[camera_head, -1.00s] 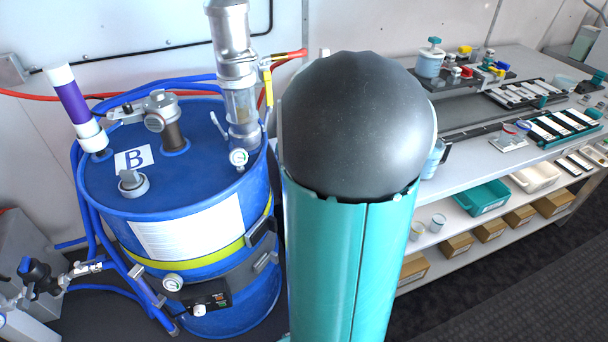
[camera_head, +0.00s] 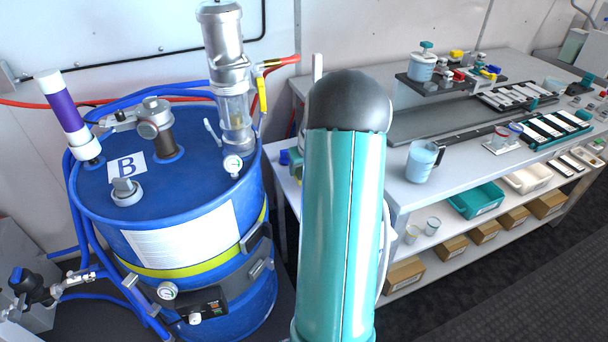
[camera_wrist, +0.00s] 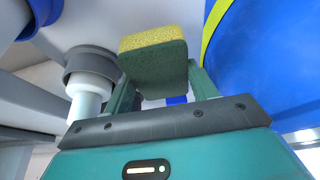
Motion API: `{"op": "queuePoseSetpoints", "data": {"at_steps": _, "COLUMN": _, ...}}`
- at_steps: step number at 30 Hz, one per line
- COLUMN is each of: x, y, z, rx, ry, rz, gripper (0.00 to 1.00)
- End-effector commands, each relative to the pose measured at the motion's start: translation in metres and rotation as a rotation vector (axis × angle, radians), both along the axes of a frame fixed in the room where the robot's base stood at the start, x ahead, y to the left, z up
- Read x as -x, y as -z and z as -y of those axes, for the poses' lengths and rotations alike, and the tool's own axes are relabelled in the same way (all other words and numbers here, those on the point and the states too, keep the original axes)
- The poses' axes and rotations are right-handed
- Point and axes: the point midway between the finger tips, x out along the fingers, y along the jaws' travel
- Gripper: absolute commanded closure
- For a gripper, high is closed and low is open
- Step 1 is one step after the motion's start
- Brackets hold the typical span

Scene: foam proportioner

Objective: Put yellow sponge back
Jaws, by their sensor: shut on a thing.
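The yellow sponge (camera_wrist: 153,55) shows in the wrist view as a block with a yellow speckled face and a dark green body. My gripper (camera_wrist: 160,72) is shut on it, with one green finger at each side. The sponge is held out ahead of the palm, and I see no surface touching it. In the head view my teal arm with its dark rounded joint hides the gripper and the sponge.
A blue drum (camera_head: 240,215) marked B stands left of my arm; its wall (camera_wrist: 265,55) is close at right in the wrist view. A grey-and-white cylindrical part (camera_wrist: 88,85) is at left there. The workbench (camera_head: 398,190) holds a blue cup (camera_head: 420,162) and several trays.

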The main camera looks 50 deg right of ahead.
Motion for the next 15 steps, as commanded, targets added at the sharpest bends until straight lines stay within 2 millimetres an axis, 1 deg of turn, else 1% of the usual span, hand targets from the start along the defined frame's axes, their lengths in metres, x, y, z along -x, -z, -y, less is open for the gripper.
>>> {"op": "queuePoseSetpoints", "data": {"at_steps": 1, "x": -0.001, "y": 0.006, "z": 0.003, "rx": -0.002, "ry": 0.001, "rz": -0.001, "gripper": 0.61}}
{"op": "queuePoseSetpoints", "data": {"at_steps": 6, "x": 0.0, "y": 0.031, "z": 0.002, "rx": -0.002, "ry": 0.001, "rz": -0.001, "gripper": 0.61}}
{"op": "queuePoseSetpoints", "data": {"at_steps": 8, "x": -0.001, "y": 0.034, "z": 0.003, "rx": -0.001, "ry": 0.0, "rz": -0.001, "gripper": 0.61}}
{"op": "queuePoseSetpoints", "data": {"at_steps": 15, "x": -0.001, "y": 0.034, "z": 0.003, "rx": 0.0, "ry": 0.0, "rz": 0.0, "gripper": 0.61}}
